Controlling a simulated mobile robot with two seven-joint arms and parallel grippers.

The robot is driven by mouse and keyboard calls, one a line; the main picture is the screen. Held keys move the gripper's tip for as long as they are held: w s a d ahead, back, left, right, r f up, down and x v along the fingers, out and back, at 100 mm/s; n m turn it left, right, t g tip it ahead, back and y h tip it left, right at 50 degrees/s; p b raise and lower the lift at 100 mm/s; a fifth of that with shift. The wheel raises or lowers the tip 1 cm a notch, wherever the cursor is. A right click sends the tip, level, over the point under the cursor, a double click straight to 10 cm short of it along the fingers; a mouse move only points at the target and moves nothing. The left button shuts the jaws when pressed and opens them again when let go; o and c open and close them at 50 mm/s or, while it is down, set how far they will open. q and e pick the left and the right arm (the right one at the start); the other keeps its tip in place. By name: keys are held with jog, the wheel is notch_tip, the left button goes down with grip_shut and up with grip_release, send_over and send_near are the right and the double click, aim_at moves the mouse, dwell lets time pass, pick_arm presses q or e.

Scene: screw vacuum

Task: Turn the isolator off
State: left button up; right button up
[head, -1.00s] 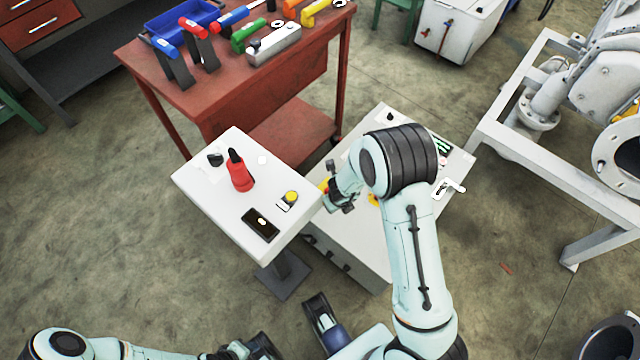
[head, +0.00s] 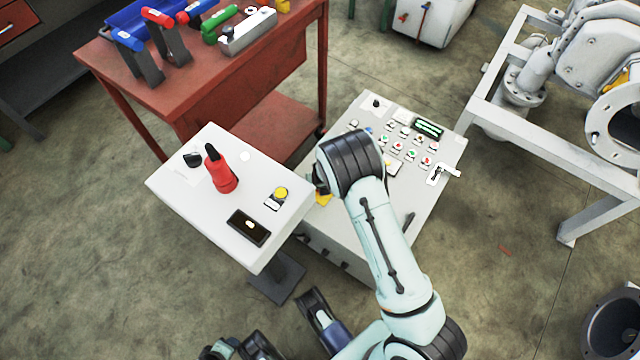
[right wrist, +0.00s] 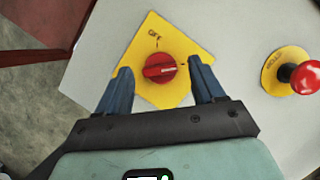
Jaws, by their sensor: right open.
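The isolator is a red rotary knob (right wrist: 159,68) on a yellow plate (right wrist: 155,35) in the right wrist view. Its white line lies nearly sideways, across from the "OFF" lettering above it. My right gripper (right wrist: 160,66) is open, with one dark blue finger on each side of the knob's lower part. In the head view my right forearm covers the knob, and only a yellow corner (head: 324,198) shows. My left gripper (head: 262,346) is at the bottom edge of the head view, away from the panel and partly cut off.
The control cabinet (head: 345,235) carries several buttons and a green display (head: 428,128). A red emergency button (right wrist: 304,77) is right of the isolator. A white pedestal (head: 200,205) with a red lever stands close on the left. A red tool table (head: 230,85) is behind.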

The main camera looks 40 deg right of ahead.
jog(key=shift+w+d+f, duration=0.1)
jog(key=shift+w+f, duration=0.1)
jog(key=shift+f, duration=0.2)
jog(key=shift+c, duration=0.3)
